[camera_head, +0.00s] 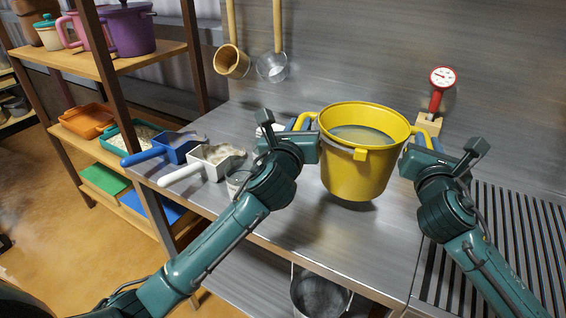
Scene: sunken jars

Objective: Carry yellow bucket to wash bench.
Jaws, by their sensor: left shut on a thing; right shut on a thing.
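The yellow bucket (357,175) is upright in the middle of the view, with cloudy liquid inside. A shadow lies on the metal bench (275,225) below it, and it appears held just above the top. My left gripper (310,133) is shut on the handle at the bucket's left side. My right gripper (422,140) is shut on the handle at its right side. The fingertips are partly hidden by my wrists and the bucket.
Left of the bucket are a blue scoop (165,149), a white scoop (207,161) and a small cup (237,180). A red dial gauge (440,88) stands behind right. A slatted rack (520,235) is at right, and a shelf with a purple pot (128,30) at left.

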